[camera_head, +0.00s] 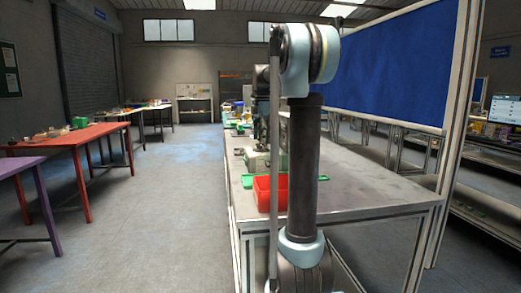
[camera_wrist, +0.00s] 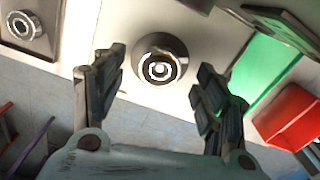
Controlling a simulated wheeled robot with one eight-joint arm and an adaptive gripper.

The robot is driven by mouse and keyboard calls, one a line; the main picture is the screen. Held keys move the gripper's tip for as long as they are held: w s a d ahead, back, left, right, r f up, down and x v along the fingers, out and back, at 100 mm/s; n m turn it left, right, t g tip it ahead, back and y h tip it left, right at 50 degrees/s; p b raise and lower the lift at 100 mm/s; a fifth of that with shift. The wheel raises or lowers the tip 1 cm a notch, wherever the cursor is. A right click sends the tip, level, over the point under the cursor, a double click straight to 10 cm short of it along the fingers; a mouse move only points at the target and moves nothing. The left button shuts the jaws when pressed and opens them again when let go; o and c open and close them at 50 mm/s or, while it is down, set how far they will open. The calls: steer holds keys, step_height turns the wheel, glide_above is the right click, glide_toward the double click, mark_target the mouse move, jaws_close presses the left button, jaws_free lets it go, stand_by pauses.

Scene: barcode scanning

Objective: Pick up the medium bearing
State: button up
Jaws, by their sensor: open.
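In the wrist view, a round metal bearing (camera_wrist: 161,46) with a dark outer ring and a bright centre sits on a pale surface. My gripper (camera_wrist: 155,70) is open, with one finger on each side of this bearing in the picture. I see no contact, and the height between them is unclear. A second round metal piece (camera_wrist: 26,27) lies on a plate at the upper left. I cannot tell from size alone which is the medium bearing. In the head view my arm hides most of the gripper area and the bearings cannot be made out.
A red bin (camera_head: 264,196) stands on the long grey workbench (camera_head: 365,195); it also shows in the wrist view (camera_wrist: 289,116). A green surface (camera_wrist: 265,68) lies between the bin and my right finger. A blue board (camera_head: 395,60) stands behind.

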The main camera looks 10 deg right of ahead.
steer(key=shift+f, duration=1.25)
steer(key=c, duration=1.4)
steer(key=shift+o, duration=0.2)
